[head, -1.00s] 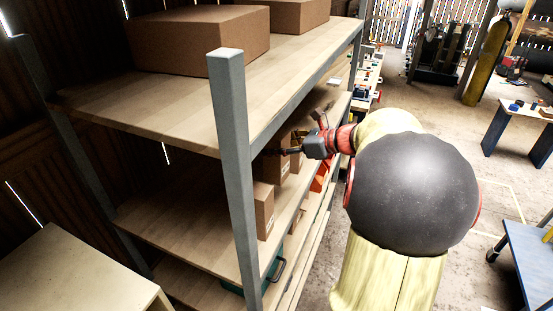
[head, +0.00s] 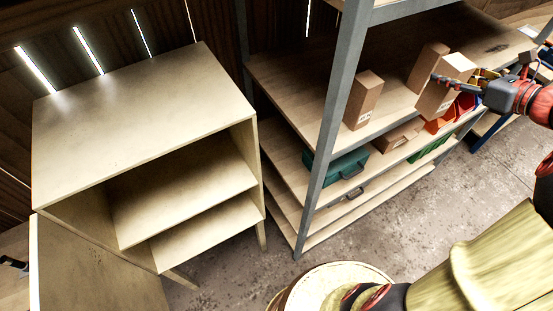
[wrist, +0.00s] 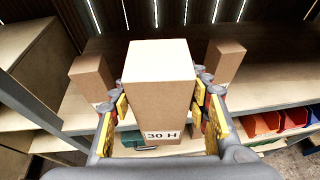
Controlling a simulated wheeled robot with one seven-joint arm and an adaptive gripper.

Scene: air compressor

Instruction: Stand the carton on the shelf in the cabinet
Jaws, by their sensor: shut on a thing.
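The carton (wrist: 158,105), brown with a "30 H" label low on its front, stands between the fingers of my gripper (wrist: 160,108) in the wrist view. In the head view my gripper (head: 455,84) is shut on this carton (head: 434,102), at the right over the front of the rack's middle board. The carton looks slightly tilted there; I cannot tell whether its base touches the board. The pale wooden cabinet (head: 140,115) stands at the left, its front open. Its inner shelf (head: 185,190) shows bare where visible; the cabinet's top hides the deeper part.
Two similar cartons stand on the rack (head: 335,120), one left (head: 362,102) and one behind (head: 426,62) the held one. A grey post rises between rack and cabinet. A green case (head: 345,165) and coloured bins (head: 450,112) sit nearby. The cabinet's door (head: 90,270) appears swung open.

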